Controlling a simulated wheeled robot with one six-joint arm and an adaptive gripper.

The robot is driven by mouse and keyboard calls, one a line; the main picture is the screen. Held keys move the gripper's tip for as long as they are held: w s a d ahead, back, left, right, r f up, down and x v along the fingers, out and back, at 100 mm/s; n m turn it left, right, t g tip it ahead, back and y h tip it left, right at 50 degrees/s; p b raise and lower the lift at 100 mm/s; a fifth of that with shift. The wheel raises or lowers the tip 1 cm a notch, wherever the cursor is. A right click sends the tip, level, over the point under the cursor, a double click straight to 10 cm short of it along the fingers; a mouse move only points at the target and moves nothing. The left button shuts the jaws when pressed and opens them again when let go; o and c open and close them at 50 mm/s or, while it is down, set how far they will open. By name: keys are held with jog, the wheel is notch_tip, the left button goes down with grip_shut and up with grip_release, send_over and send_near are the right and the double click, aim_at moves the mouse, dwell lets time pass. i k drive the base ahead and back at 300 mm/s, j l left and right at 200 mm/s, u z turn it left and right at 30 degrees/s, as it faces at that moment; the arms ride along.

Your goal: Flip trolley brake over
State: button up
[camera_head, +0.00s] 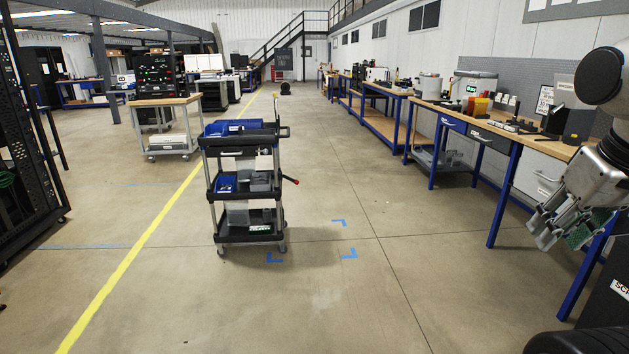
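A three-tier black trolley (246,189) stands upright on the floor near the middle of the view. A thin lever with a red tip (291,180) sticks out from its right side at middle-shelf height. It looks like the brake, but it is small in view. My gripper (562,232) is at the right edge, far from the trolley. A green piece (590,230) shows at its fingers. I cannot tell whether the fingers hold it.
Blue tape corners (348,254) mark the floor to the trolley's right. A long workbench (487,121) with blue legs runs along the right wall. A wood-topped cart (165,102) stands behind left, a black rack (28,145) at far left. The floor before the trolley is clear.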

aim_at(296, 182)
jog(key=i, duration=2.3)
jog(key=i+u, duration=0.15)
jog(key=i, duration=0.4)
jog(key=i+l+u, duration=0.1)
jog(key=i, duration=0.5)
